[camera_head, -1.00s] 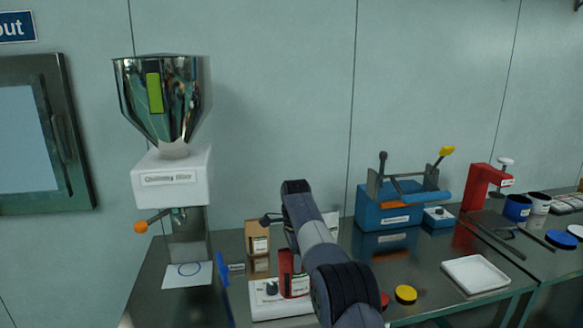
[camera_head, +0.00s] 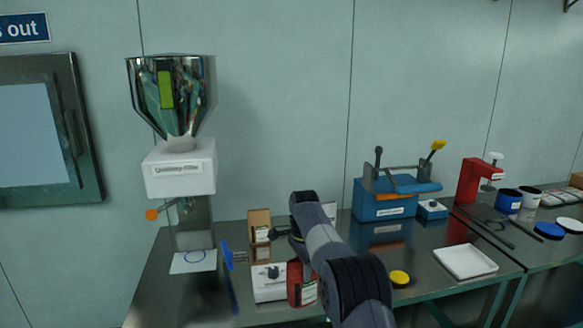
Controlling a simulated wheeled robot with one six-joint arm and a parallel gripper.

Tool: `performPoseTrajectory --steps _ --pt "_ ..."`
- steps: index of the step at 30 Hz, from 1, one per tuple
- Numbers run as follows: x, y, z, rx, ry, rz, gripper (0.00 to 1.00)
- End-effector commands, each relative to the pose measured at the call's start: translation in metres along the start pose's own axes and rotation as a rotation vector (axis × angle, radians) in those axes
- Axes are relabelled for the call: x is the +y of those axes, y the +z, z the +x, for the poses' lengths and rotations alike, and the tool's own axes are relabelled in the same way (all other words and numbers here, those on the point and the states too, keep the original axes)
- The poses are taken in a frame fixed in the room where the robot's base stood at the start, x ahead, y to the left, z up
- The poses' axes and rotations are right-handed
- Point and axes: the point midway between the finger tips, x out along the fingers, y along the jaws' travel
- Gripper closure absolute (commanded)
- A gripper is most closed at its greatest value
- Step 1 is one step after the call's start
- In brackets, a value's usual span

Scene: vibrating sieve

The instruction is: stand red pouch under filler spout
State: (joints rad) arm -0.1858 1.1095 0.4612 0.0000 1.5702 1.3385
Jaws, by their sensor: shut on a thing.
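The red pouch (camera_head: 302,286) has a pale label low on its front and is upright beside my forearm, overlapping the right side of a white scale-like box (camera_head: 269,286). My gripper (camera_head: 297,257) is at the pouch's top, shut on it; my arm hides most of the jaws and part of the pouch. Whether the pouch's base touches anything is unclear. The filler (camera_head: 180,170) stands at the left, a steel hopper on a white body. Its spout (camera_head: 187,205) with an orange-knobbed lever is above a white mat with a blue ring (camera_head: 194,261). The mat is empty.
A blue T-shaped object (camera_head: 228,255) stands between mat and pouch. Brown cartons (camera_head: 259,236) are behind the white box. A blue sealer-like machine (camera_head: 385,200), yellow disc (camera_head: 399,278) and white tray (camera_head: 465,262) are right of my arm.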

Motion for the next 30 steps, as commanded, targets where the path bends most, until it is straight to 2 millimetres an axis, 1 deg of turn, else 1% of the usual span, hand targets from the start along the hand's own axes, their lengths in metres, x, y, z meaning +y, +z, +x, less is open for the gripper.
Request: performPoseTrajectory --steps 5,11,14,20,24,30 --pt "0.016 -0.01 0.018 -0.001 0.003 -0.116 1.0" --pt "0.049 -0.022 0.047 -0.002 0.004 -0.319 1.0" --pt "0.069 -0.027 0.061 -0.002 0.004 -0.424 1.0" --pt "0.115 -0.032 0.088 -0.002 0.003 -0.635 1.0" --pt "0.151 -0.032 0.105 -0.002 0.002 -0.781 1.0" --pt "0.204 -0.028 0.126 -0.002 0.002 -0.978 1.0"
